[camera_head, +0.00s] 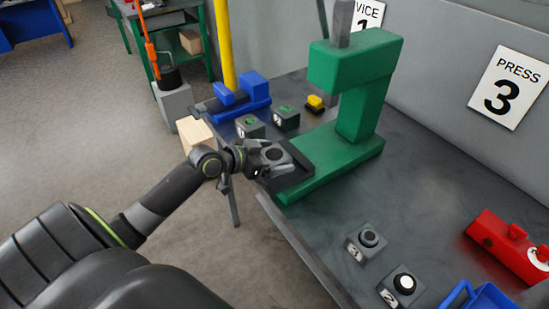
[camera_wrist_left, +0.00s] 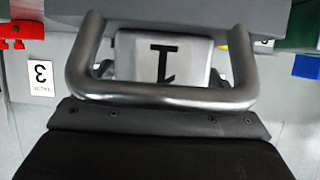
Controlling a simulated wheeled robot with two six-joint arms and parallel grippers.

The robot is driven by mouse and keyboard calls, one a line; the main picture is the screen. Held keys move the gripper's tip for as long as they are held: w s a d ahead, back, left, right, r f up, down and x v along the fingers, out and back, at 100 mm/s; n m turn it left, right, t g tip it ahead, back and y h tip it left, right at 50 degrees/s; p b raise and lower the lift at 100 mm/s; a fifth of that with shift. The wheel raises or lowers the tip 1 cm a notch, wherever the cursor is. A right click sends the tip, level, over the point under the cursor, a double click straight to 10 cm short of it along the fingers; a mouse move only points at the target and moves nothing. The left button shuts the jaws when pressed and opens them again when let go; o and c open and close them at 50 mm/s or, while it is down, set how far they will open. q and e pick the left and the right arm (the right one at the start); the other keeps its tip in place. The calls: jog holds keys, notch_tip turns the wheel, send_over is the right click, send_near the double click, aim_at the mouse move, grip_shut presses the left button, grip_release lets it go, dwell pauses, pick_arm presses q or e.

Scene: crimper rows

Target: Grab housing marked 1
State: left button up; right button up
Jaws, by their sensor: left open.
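A grey housing marked 1 (camera_wrist_left: 163,58) shows in the left wrist view, its pale label upside down behind a curved metal bar. In the head view, a small grey block with a dark round top (camera_head: 273,154) sits at my left gripper (camera_head: 268,160), beside the green press's dark base plate; its label is hidden there. My left gripper is open, with grey finger parts showing at both sides of the label in the wrist view. Contact with the housing cannot be told. My right gripper is not in view.
A green press (camera_head: 360,85) stands just right of my left gripper. Labelled blocks (camera_head: 366,241) and a red fixture (camera_head: 510,245) occupy the near bench.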

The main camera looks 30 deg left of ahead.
pick_arm(q)
jog(key=shift+w+d, duration=0.1)
jog(key=shift+w, duration=0.05)
jog(key=shift+c, duration=0.3)
jog(key=c, duration=1.4)
jog(key=shift+c, duration=0.5)
